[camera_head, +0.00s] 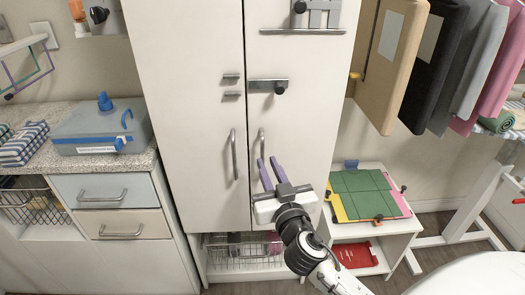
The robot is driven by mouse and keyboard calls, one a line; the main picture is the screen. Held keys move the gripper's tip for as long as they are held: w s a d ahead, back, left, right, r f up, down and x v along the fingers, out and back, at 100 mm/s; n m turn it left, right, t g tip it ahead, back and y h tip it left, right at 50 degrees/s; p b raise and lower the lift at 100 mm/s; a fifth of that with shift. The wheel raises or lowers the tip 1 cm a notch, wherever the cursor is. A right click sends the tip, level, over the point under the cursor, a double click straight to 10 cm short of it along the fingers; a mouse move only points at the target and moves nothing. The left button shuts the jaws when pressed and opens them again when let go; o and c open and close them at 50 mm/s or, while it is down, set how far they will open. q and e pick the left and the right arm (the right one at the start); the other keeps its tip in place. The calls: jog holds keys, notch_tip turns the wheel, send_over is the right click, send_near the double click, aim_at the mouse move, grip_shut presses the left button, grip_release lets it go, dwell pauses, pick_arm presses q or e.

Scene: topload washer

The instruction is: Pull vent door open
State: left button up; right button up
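A tall white cabinet has two doors, a left door (190,120) and a right door (300,120), both shut with a thin seam between them. Nothing marks either as the vent door. The left door has a vertical grey handle (234,155), and the right door has a similar handle (262,142) close to the seam. My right gripper (269,161) is in front of the right door, its purple fingers apart and pointing up. The fingertips are at the lower end of the right handle; whether they touch it I cannot tell. My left gripper is out of view.
Left is a counter with a blue-grey box (100,128) and drawers (105,190). Right is a small white shelf stand (380,232) with a green mat (365,195), below hanging garments (450,60). A wire basket (240,252) sits under the doors.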

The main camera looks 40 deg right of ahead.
aim_at(263, 155)
jog(key=x, duration=0.6)
jog(key=shift+w+p, duration=0.1)
jog(key=shift+p, duration=0.3)
jog(key=shift+c, duration=0.5)
grip_shut()
